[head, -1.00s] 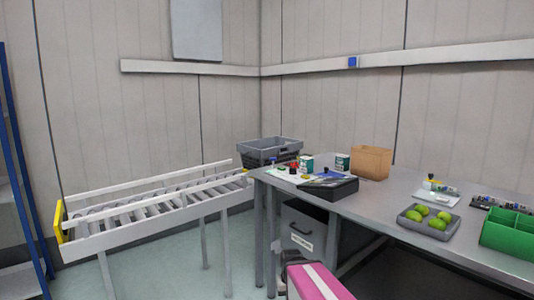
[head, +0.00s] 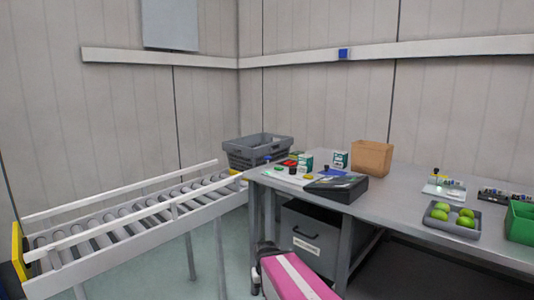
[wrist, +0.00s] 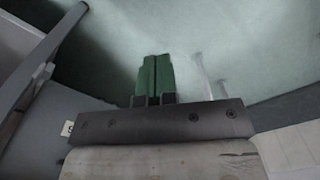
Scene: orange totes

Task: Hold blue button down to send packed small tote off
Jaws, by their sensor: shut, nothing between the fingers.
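A small blue-topped piece (head: 267,158) sits at the far left corner of the grey table (head: 390,196), beside red, green and yellow pieces. A small blue box (head: 344,54) is on the wall rail. I cannot tell for certain which is the blue button. A grey tote (head: 232,157) stands behind the table's left end, near the far end of the roller conveyor (head: 130,262); its contents are not clear. In the wrist view my gripper (wrist: 152,62) has its green fingers together and empty, over the floor near the table's left end, apart from the buttons.
On the table are a black case (head: 345,195), two green-and-white cans, a cardboard box (head: 371,158), a grey tray with green fruit (head: 431,231) and a green bin (head: 519,222). A grey drawer (head: 296,258) is under the table. The conveyor rollers are bare.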

